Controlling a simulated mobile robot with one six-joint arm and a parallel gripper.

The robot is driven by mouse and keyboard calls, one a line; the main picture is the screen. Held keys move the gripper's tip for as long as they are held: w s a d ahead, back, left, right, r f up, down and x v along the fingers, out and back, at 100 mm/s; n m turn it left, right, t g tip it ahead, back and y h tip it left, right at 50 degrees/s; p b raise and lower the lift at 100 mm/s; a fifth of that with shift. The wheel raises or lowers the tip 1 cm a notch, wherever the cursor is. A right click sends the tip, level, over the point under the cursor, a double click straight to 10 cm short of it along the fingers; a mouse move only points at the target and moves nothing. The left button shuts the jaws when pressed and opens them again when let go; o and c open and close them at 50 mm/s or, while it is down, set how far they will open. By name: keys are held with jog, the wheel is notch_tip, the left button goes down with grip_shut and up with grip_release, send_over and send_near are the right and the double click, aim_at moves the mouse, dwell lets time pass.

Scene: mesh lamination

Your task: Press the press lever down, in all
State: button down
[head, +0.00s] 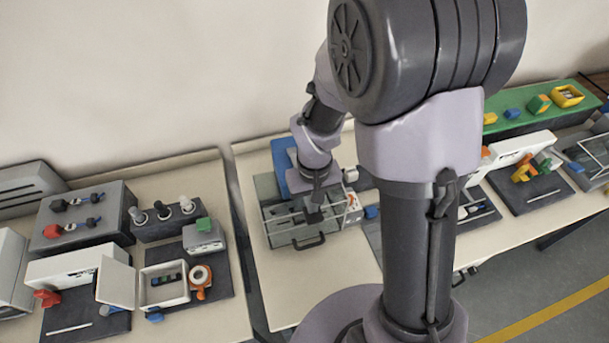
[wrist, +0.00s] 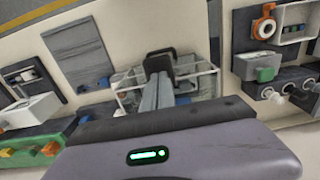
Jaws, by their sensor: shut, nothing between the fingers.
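My gripper (head: 314,212) points down over a glass-walled case (head: 285,236) on the middle table. Its fingers are shut and hold nothing. A dark U-shaped handle (head: 309,243) projects from the front of the case; I cannot tell whether it is the press lever. The fingers and wrist hide part of the case interior. No part is clearly recognisable as the press lever, and contact cannot be told.
A blue panel (head: 284,165) stands behind the case. The left table holds a white box (head: 62,266) with a red knob (head: 47,298), and an orange ring piece (head: 200,278). On the right are a green mat (head: 535,113) and a white machine (head: 520,147). My arm hides the centre right.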

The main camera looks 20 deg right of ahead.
notch_tip(320, 180, up, 11)
jog(key=p, duration=0.8)
jog(key=shift+r, duration=0.2)
